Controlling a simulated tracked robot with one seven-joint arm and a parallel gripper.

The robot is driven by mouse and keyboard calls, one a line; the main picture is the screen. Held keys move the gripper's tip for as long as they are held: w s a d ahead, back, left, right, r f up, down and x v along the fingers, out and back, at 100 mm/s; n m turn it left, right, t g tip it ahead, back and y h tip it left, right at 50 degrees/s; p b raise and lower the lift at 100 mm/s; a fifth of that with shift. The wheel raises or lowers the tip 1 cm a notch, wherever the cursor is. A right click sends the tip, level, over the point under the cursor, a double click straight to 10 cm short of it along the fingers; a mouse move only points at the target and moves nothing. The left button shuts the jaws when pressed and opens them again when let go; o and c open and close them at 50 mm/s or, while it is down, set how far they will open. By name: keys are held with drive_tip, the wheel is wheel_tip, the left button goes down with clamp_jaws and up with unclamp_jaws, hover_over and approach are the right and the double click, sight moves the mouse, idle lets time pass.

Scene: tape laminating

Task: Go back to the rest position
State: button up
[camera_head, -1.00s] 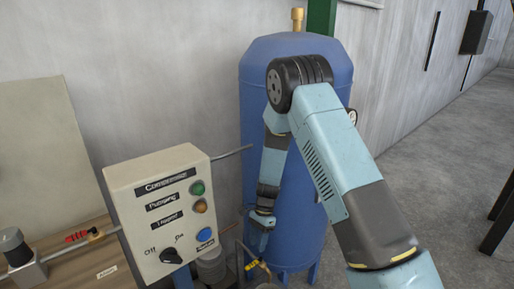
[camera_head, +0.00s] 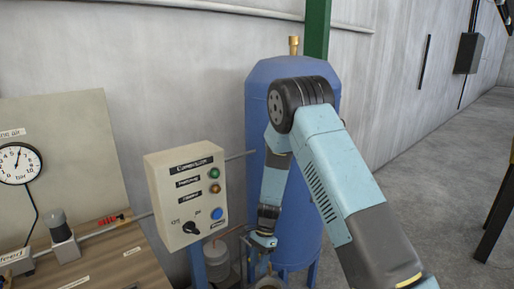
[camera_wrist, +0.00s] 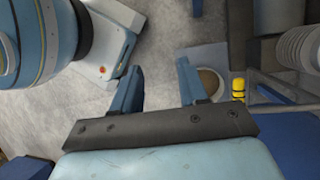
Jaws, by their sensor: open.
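My gripper (camera_head: 264,241) hangs low in front of the blue tank (camera_head: 296,215) in the head view, at the end of my bent arm. In the wrist view my gripper (camera_wrist: 158,88) shows two blue fingers spread apart with nothing between them. The fingers point down toward the grey floor. A round brownish object (camera_wrist: 211,82) lies beside the right finger; I cannot tell what it is.
A control box (camera_head: 187,196) with buttons and a knob stands left of the tank. A wooden bench (camera_head: 105,268) with a gauge (camera_head: 18,163) is further left. A yellow part (camera_wrist: 238,88) shows in the wrist view. Open floor (camera_head: 430,180) lies right.

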drive_tip(key=s+d+r+n+t, duration=0.15)
drive_tip(key=d+r, duration=0.25)
drive_tip(key=r, duration=0.6)
drive_tip(key=s+d+r+n+t, duration=0.1)
drive_tip(key=d+r+n, duration=0.15)
drive_tip(key=r, duration=0.65)
drive_tip(key=s+d+r+n+t, duration=0.15)
drive_tip(key=d+r, duration=0.25)
drive_tip(key=r, duration=0.6)
drive_tip(key=s+d+r+n+t, duration=0.1)
drive_tip(key=s+d+r+t, duration=0.1)
drive_tip(key=s+d+r, duration=0.2)
drive_tip(key=s+d+r+n+t+h, duration=0.1)
drive_tip(key=s+d+r, duration=0.3)
drive_tip(key=s, duration=0.5)
drive_tip(key=s+d+r+n+t+h, duration=0.1)
drive_tip(key=s+d+r+n+t, duration=0.2)
drive_tip(key=s+r, duration=0.4)
drive_tip(key=shift+s+d+r, duration=0.25)
drive_tip(key=shift+s+d, duration=0.1)
drive_tip(key=shift+d, duration=0.4)
drive_tip(key=shift+a, duration=0.1)
